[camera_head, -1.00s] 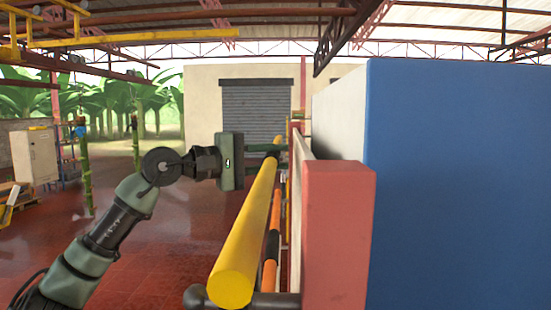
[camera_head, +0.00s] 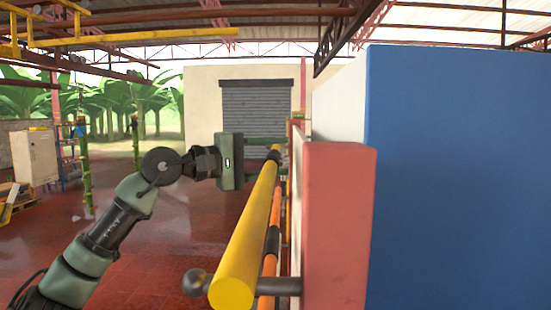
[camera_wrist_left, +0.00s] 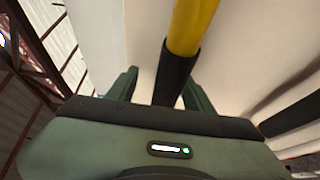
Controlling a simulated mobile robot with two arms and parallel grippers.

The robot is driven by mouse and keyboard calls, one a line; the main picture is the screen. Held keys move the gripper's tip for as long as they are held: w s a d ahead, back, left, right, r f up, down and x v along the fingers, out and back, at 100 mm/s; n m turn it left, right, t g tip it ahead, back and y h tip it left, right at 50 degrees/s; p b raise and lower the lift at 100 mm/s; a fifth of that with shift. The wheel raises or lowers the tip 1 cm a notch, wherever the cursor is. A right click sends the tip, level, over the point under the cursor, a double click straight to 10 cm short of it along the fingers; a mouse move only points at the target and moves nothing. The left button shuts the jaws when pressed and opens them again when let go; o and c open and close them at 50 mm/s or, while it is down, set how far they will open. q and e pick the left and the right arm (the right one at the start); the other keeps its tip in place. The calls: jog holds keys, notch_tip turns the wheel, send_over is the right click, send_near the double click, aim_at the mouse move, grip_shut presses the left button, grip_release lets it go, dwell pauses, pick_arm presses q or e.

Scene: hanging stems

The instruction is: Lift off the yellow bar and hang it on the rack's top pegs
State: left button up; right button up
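The yellow bar (camera_head: 245,250) runs away from me along the rack's face, its near end hiding part of a dark ball-tipped peg (camera_head: 196,282). The peg comes out of the rack's red post (camera_head: 338,225). My left gripper (camera_head: 266,153) is at the bar's far part, its fingers spread above and below it. In the left wrist view the yellow bar (camera_wrist_left: 192,25) has a black section lying between the two separated fingers (camera_wrist_left: 160,92). Contact between bar and peg is hard to see. My right gripper is out of view.
An orange and black bar (camera_head: 269,240) runs below and beside the yellow one. A large blue-sided block (camera_head: 460,180) fills the right. Green stems (camera_head: 85,170) hang at the left, near a pale cabinet (camera_head: 35,157). The red floor between is open.

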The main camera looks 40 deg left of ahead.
pick_arm(q)
jog(key=shift+f, duration=0.1)
jog(key=b+v, duration=0.6)
jog(key=v, duration=0.1)
jog(key=shift+s+a, duration=0.15)
jog(key=shift+s, duration=0.25)
